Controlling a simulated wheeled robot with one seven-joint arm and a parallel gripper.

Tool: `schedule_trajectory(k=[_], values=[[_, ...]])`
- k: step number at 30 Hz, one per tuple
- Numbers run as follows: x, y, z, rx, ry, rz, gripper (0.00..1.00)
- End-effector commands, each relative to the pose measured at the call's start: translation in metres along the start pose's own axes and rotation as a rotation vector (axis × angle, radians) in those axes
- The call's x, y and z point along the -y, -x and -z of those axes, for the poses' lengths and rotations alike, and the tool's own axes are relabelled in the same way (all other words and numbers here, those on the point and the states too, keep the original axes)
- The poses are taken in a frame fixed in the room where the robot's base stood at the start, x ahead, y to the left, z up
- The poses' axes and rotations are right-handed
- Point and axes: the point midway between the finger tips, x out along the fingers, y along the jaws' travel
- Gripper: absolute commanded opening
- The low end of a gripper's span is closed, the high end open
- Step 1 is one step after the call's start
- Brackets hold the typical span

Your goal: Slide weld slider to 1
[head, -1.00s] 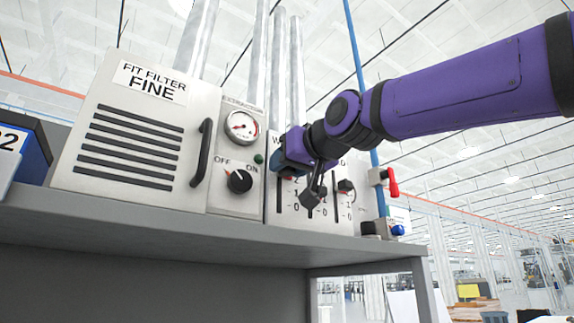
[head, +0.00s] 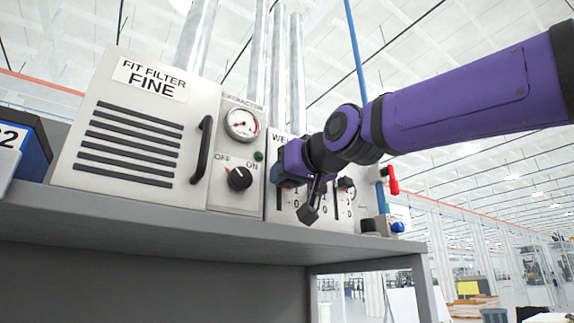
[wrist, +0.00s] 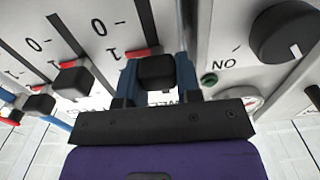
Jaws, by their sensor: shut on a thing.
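The weld panel (head: 296,216) carries vertical sliders with black knobs, marked 1 above and 0 below. My gripper (head: 277,173) is at the panel's left slider, close to the extractor side; my wrist hides much of it in the head view. In the wrist view, turned over, the two blue fingers of my gripper (wrist: 156,78) are shut on the black slider knob (wrist: 156,72). A red mark (wrist: 143,53) beside a printed 1 lies right by this knob, and the 0 is farther up the picture. Whether the knob sits exactly at 1 is unclear.
A second slider knob (wrist: 75,80) is close beside my gripper in the wrist view. The extractor dial (head: 240,178) and the filter handle (head: 202,150) stand to the left. A red-handled valve (head: 391,181) is to the right. The grey shelf (head: 180,226) runs below.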

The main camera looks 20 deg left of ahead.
Motion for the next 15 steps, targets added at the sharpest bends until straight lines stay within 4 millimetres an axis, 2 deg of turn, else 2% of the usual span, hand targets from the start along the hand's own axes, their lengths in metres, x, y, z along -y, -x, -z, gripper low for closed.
schedule_trajectory(k=[9,10,11,15], values=[[0.0001,0.0,-0.0031,0.002,0.0,0.0,0.0],[0.0001,0.0,-0.003,0.002,0.0,0.0,0.39],[0.0001,0.0,-0.003,0.002,0.0,0.0,0.43],[0.0001,0.0001,-0.0027,0.001,0.0,0.0,0.43]])
